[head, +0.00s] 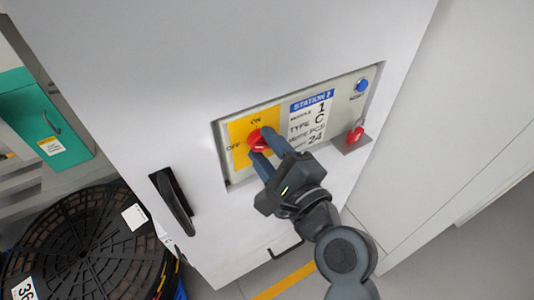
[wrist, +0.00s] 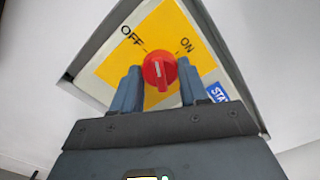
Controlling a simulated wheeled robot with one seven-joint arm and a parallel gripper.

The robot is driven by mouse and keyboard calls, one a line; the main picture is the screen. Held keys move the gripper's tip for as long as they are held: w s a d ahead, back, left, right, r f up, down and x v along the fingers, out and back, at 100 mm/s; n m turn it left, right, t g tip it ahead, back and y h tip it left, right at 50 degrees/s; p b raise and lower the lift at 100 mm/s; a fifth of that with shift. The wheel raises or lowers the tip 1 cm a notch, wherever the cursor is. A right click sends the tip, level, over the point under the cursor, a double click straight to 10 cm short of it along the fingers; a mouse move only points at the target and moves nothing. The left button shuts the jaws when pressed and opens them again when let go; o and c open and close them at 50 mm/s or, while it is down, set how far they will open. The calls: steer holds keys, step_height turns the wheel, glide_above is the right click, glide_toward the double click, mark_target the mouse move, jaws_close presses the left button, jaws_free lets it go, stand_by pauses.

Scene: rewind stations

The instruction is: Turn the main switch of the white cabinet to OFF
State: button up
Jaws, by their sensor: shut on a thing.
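The white cabinet (head: 130,70) has a recessed panel with a yellow plate (head: 238,131) marked OFF at left and ON at top. The main switch, a red round knob (head: 256,140), sits on this plate. My gripper (head: 261,142) is shut on the knob, with one dark finger on each side. In the wrist view the knob (wrist: 158,72) shows between the fingers, below the OFF and ON labels. Its white mark looks to point up between the two labels; I cannot tell its exact setting. The fingers hide part of the knob's sides.
A black door handle (head: 172,200) is at lower left. A black reel (head: 80,240) and green box (head: 40,125) stand left of the cabinet.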

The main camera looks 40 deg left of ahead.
steer(key=n+b, duration=0.3)
steer(key=n, duration=0.3)
steer(key=shift+f, duration=0.15)
stand_by(0.4)
steer(key=o, duration=1.1)
steer(key=shift+c, duration=0.2)
steer(key=shift+d+f, duration=0.1)
